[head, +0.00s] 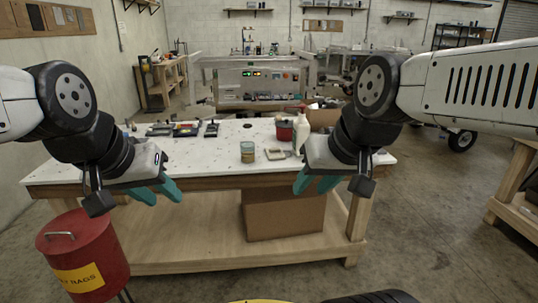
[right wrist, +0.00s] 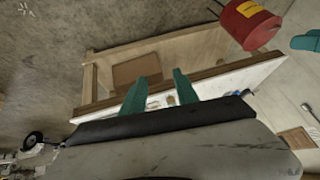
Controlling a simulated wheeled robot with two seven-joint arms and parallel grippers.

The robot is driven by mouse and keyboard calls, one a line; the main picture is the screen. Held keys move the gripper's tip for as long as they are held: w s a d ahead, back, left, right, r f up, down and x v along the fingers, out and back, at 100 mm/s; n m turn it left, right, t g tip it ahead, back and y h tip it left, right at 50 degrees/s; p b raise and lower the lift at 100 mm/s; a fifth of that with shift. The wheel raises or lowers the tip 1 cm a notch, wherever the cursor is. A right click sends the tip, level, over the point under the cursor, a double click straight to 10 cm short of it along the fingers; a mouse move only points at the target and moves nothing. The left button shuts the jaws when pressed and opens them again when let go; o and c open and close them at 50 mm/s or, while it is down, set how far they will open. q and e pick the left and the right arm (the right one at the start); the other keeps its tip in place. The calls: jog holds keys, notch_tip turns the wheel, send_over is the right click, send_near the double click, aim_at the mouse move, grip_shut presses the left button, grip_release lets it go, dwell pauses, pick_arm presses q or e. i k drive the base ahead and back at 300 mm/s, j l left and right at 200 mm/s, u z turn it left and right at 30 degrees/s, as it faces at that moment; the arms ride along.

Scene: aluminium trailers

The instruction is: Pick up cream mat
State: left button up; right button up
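A small cream square (head: 275,154), which looks like the cream mat, lies flat on the white-topped table (head: 215,160), right of a tin (head: 247,152). My left gripper (head: 156,192) is open and empty in front of the table's left part. My right gripper (head: 315,183) is open and empty near the front edge, to the right of the mat and nearer to me. In the right wrist view its two teal fingers (right wrist: 160,92) stand apart, with the table behind them. A small pale patch between them there is too small to identify.
A red bucket (head: 285,130) and a white bottle stand behind the mat. Dark tools (head: 185,130) lie at the table's back left. A red rag bin (head: 82,255) stands front left. A cardboard box (head: 285,215) sits on the lower shelf. The tabletop's middle left is mostly clear.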

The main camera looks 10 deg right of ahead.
aim_at(274, 153)
jog(key=i+j, duration=0.1)
jog(key=i, duration=0.6)
jog(key=i+j, duration=0.1)
jog(key=i, duration=0.65)
jog(key=l+z, duration=0.05)
